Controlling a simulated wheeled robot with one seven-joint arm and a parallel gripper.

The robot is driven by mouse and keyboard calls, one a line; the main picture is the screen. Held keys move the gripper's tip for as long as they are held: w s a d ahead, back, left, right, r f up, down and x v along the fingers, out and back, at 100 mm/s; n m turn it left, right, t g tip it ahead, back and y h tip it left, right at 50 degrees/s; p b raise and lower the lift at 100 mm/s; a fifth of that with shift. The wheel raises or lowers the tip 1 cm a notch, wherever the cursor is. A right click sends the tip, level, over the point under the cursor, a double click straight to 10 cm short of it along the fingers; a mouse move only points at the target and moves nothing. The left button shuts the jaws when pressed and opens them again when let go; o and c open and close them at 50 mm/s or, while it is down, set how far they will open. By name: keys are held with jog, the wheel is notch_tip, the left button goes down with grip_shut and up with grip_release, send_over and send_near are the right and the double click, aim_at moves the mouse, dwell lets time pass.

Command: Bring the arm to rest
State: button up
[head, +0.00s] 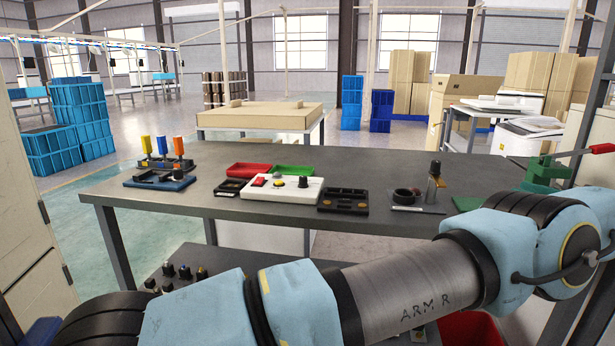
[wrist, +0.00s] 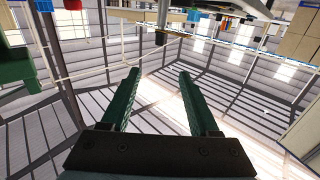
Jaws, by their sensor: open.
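My arm (head: 415,285) stretches across the lower right of the head view, in front of the grey table (head: 130,190). Its light blue joints and grey link marked "ARM R" show, and it runs out of the picture on the right. My gripper (wrist: 157,75) shows in the wrist view, with two green fingers apart and nothing between them. The wrist view is upside down, with the hall's windows and wall around the fingers. My gripper is not clearly seen in the head view.
On the table stand a white box with buttons (head: 282,189), a red tray (head: 249,170), a black tray (head: 343,201) and a blue holder (head: 160,180). A green vise with a red handle (head: 547,170) is at the right, close to my arm. Blue crates (head: 80,110) stand far left.

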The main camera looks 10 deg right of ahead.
jog(key=w+a+r+m+t+h+p, duration=0.1)
jog(key=w+r+m+h, duration=0.15)
jog(key=w+r, duration=0.4)
jog(key=w+r+m+t+h+p, duration=0.15)
jog(key=w+r+h, duration=0.25)
jog(key=w, duration=0.6)
jog(key=w+a+r+m+t+h+p, duration=0.1)
jog(key=w+r+t+h, duration=0.15)
jog(key=w+r, duration=0.4)
jog(key=w+a+m+g+h+p, duration=0.3)
jog(key=w+a+m+g+h, duration=0.2)
jog(key=w+a, duration=0.6)
jog(key=s+a+f+g+y+p, duration=0.1)
jog(key=s+a+f+g, duration=0.15)
jog(key=a, duration=0.65)
jog(key=s+a+f+g+y+p, duration=0.1)
jog(key=s+a+f+g, duration=0.2)
jog(key=a, duration=0.6)
jog(key=s+a+f+g, duration=0.15)
jog(key=a+f, duration=0.35)
jog(key=a, duration=0.5)
jog(key=s+a+f+n+g+y+p, duration=0.1)
jog(key=s+a+f+n+g+y, duration=0.1)
jog(key=s+a, duration=0.8)
jog(key=s+a+f+n+g+y+p, duration=0.1)
jog(key=s+a+f+g, duration=0.3)
jog(key=s+a, duration=0.7)
jog(key=shift+s+a+n+g+y, duration=0.25)
jog(key=shift+s+n+g+y, duration=0.25)
jog(key=shift+s+g, duration=0.4)
